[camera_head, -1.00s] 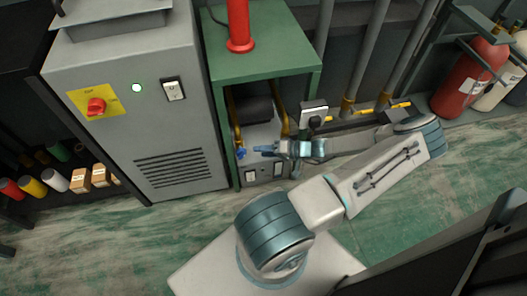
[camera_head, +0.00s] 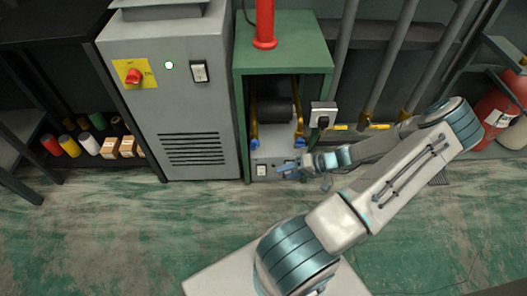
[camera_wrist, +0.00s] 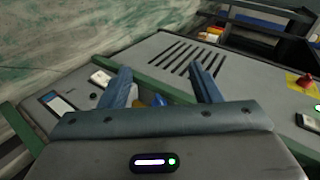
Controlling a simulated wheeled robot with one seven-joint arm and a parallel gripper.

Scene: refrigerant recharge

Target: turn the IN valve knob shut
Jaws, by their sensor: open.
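Two blue valve knobs sit low inside the green-framed stand (camera_head: 284,60), on yellow pipes: a left knob (camera_head: 254,143) and a right knob (camera_head: 300,143). No IN marking is readable, so I cannot tell which is the IN knob. My gripper (camera_head: 283,169) is in front of the stand's lower panel, slightly below the knobs. In the wrist view its jaws (camera_wrist: 160,78) are apart, with a blue knob (camera_wrist: 158,100) partly showing between them, low behind the gripper body. No contact with a knob is visible.
A grey cabinet (camera_head: 190,108) with a red rotary switch (camera_head: 134,76) stands left of the stand. A gauge or socket box (camera_head: 323,113) is on the stand's right.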

